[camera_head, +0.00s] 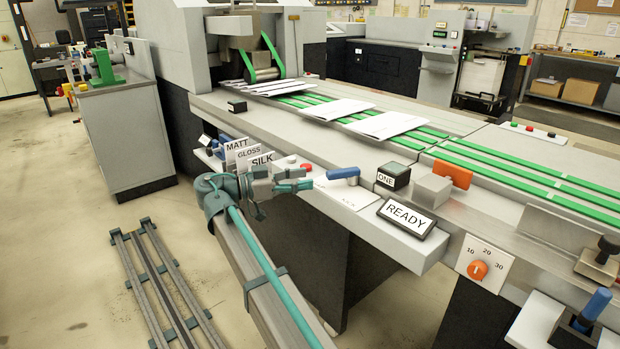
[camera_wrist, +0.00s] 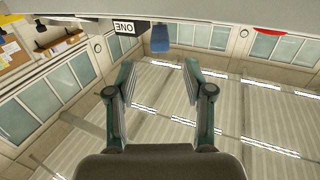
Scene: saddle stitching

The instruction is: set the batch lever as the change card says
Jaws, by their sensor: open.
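A blue lever handle (camera_head: 343,173) lies over a white plate (camera_head: 345,194) on the front ledge of the machine; the plate's lettering is too small to read. My gripper (camera_head: 308,184) is open and empty just left of the handle, fingers pointing right toward it, apart from it. In the wrist view a blue piece (camera_wrist: 160,38), likely this handle, shows beyond and between my open fingers (camera_wrist: 160,80). A dark block marked ONE (camera_head: 393,178) stands right of the handle and also shows inverted in the wrist view (camera_wrist: 125,27). I cannot tell which item is the change card.
Cards reading MATT, GLOSS and SILK (camera_head: 262,160) stand close behind my gripper, with a red button (camera_head: 292,159) nearby. A READY sign (camera_head: 407,218), grey block (camera_head: 433,190) and orange 10-20-30 dial (camera_head: 478,270) are to the right. Another blue lever (camera_head: 595,304) is at lower right.

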